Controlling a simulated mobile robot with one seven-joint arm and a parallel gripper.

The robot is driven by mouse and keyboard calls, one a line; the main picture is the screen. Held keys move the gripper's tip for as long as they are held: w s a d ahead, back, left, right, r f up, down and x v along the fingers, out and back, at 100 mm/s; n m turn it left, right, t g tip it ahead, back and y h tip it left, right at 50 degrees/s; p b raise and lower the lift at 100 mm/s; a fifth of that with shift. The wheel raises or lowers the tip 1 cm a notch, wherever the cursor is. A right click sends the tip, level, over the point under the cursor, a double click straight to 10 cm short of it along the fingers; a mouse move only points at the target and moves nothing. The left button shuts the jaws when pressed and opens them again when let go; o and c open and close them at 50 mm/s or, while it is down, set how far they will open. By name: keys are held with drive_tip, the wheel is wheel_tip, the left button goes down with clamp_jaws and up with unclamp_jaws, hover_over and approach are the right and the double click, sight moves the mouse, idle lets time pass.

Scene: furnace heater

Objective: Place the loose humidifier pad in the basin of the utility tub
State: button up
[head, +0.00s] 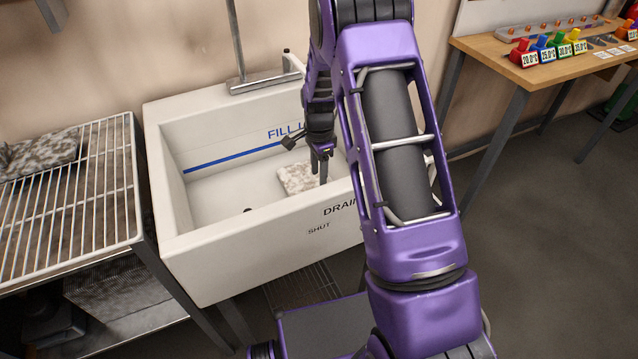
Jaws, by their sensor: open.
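The white utility tub (205,256) stands against the wall, with "FILL" lettering and a blue line on its inner back wall. A mottled grey-beige pad (296,178) lies inside the basin toward the right, partly hidden by my gripper and arm. My gripper (322,170) is open and points down into the basin at the pad's right side. I cannot tell whether the fingers touch the pad. A second mottled pad (40,155) lies on the wire rack (75,220) left of the tub.
A grey faucet pipe (262,80) rises at the tub's back. A dark drain hole (248,210) shows in the basin floor. A wooden bench (500,58) with colored labelled blocks (540,50) stands at the right. Open floor (560,240) lies below it.

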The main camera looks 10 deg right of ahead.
wheel_tip(320, 180, up, 4)
drive_tip(key=shift+r, duration=0.1)
idle(0.5)
